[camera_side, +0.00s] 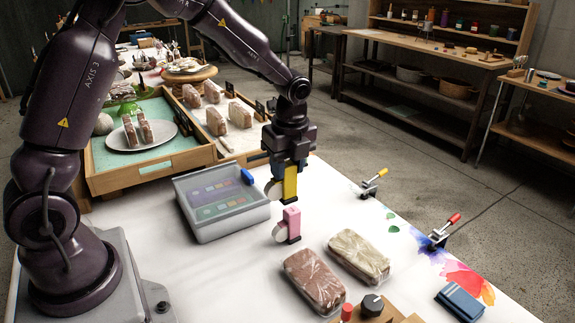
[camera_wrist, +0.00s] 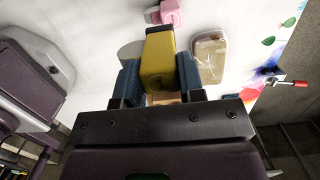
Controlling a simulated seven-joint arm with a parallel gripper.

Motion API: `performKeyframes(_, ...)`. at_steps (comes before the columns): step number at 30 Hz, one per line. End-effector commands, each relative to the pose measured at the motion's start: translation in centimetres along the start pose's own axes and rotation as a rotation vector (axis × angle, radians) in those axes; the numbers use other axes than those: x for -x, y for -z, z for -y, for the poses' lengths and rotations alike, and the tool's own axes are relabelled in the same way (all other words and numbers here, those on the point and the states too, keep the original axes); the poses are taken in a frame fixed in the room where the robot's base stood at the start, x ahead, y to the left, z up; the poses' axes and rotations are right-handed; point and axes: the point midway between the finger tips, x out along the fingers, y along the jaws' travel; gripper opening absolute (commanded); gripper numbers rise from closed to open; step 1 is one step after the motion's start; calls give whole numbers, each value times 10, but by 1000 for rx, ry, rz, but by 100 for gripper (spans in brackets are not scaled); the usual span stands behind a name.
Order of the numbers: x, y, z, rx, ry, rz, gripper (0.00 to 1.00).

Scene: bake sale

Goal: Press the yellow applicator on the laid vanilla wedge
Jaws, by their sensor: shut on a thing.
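My gripper (camera_side: 290,168) points down above the white table, shut on the yellow applicator (camera_side: 290,183). The applicator also shows between the blue fingers in the wrist view (camera_wrist: 158,62), with a pale round part (camera_side: 273,189) at its side. It is held in the air, apart from the wedges. A pale, cream-coloured wrapped wedge (camera_side: 358,255), likely the vanilla one, lies flat at the front right. A brown wrapped wedge (camera_side: 313,279) lies to its left. One wrapped wedge shows in the wrist view (camera_wrist: 222,60), right of the applicator; I cannot tell for sure which.
A pink applicator (camera_side: 292,224) stands on the table just below my gripper. A lidded clear box (camera_side: 222,207) is to the left, with wooden trays (camera_side: 150,172) behind. Clamps (camera_side: 440,235) line the right edge. A blue folded item (camera_side: 460,301) lies front right.

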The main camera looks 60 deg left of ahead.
Motion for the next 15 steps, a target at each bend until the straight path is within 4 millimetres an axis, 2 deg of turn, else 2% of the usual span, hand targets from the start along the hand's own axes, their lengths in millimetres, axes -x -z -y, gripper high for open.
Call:
performKeyframes(4,0,4,1,-9,-1,0,15)
performKeyframes(7,-9,19,5,-46,-15,-5,15)
performKeyframes(15,-21,91,62,-105,-7,-6,15)
